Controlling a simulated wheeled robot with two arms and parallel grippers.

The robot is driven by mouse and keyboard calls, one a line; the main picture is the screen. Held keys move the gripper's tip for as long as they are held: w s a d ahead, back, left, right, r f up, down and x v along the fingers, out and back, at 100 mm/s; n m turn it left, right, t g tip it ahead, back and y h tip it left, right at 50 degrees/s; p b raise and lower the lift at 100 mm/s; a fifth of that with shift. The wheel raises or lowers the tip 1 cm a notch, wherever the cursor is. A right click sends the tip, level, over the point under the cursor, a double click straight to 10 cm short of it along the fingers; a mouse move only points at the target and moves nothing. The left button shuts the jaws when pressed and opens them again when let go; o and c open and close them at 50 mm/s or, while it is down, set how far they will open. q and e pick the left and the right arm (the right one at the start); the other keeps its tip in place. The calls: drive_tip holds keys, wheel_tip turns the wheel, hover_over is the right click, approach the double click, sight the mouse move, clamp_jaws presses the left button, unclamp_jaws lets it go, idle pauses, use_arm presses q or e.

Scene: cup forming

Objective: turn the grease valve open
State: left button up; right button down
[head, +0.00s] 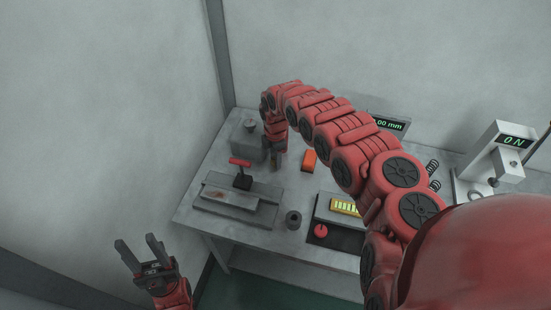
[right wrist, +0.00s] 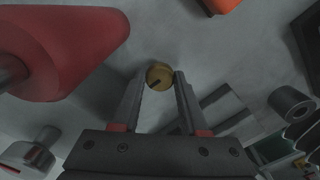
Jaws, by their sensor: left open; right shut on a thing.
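A small round brass knob (right wrist: 159,76) with a dark mark on its face sits between the fingertips of my right gripper (right wrist: 160,82) in the right wrist view. It looks like the grease valve, but no label shows. My right gripper (head: 276,150) is shut on the knob and points down over the back left of the bench. In the head view only a little brass (head: 279,161) shows below the fingers. How far the knob is turned I cannot tell. My left gripper (head: 143,254) is open and empty, off the bench at the lower left.
On the bench (head: 262,238) stand a grey block (head: 246,141), a red-handled fixture (head: 240,162), an orange block (head: 309,160), a dark cup (head: 293,220) and a tray of yellow pieces (head: 345,207). A large red shape fills the wrist view's upper left. My right arm hides the bench's middle.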

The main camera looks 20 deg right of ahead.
drive_tip(key=shift+n, duration=0.6)
drive_tip(key=shift+c, duration=2.1)
unclamp_jaws()
wheel_tip(320, 180, up, 17)
drive_tip(key=b, duration=0.3)
drive_tip(key=shift+r, duration=0.2)
drive_tip(key=shift+f, duration=0.1)
